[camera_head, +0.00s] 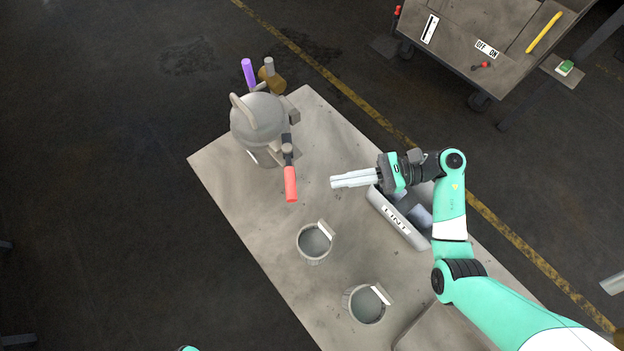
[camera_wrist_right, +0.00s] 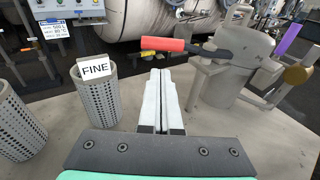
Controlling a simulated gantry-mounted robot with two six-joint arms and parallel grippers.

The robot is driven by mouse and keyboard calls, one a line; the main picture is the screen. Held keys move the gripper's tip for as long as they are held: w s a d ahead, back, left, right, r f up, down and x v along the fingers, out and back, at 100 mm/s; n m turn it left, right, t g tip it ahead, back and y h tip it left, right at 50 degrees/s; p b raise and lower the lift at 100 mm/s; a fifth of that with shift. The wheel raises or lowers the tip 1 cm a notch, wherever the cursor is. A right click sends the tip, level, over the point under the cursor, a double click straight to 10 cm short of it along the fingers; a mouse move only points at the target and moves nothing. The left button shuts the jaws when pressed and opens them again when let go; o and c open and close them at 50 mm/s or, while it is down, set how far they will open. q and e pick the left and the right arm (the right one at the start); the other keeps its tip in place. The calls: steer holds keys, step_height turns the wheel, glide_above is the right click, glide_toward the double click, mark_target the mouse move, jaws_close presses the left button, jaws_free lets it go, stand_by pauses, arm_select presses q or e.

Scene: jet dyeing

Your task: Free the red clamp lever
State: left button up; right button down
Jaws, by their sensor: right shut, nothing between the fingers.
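The red clamp lever (camera_head: 291,184) extends from the side of a grey domed vessel (camera_head: 259,120) on the table. In the right wrist view the red lever handle (camera_wrist_right: 163,44) lies roughly level ahead of the fingers, joined to a dark bar on the vessel (camera_wrist_right: 235,65). My right gripper (camera_head: 333,182) is shut and empty, to the right of the lever and apart from it. Its pale fingers (camera_wrist_right: 156,75) point toward the lever in the wrist view. My left gripper does not show in the head view.
Two grey perforated baskets stand on the table (camera_head: 225,185): one (camera_head: 301,250), labelled FINE in the wrist view (camera_wrist_right: 97,98), and another (camera_head: 352,310). A LINT tray (camera_head: 397,219) lies beneath my right arm. A purple handle (camera_head: 248,72) rises behind the vessel. A cart (camera_head: 470,60) stands at upper right.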

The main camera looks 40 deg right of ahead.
steer(key=r+x, duration=0.1)
steer(key=x, duration=0.6)
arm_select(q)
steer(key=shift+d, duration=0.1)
arm_select(e)
steer(key=shift+a+r, duration=0.1)
steer(key=shift+r, duration=0.05)
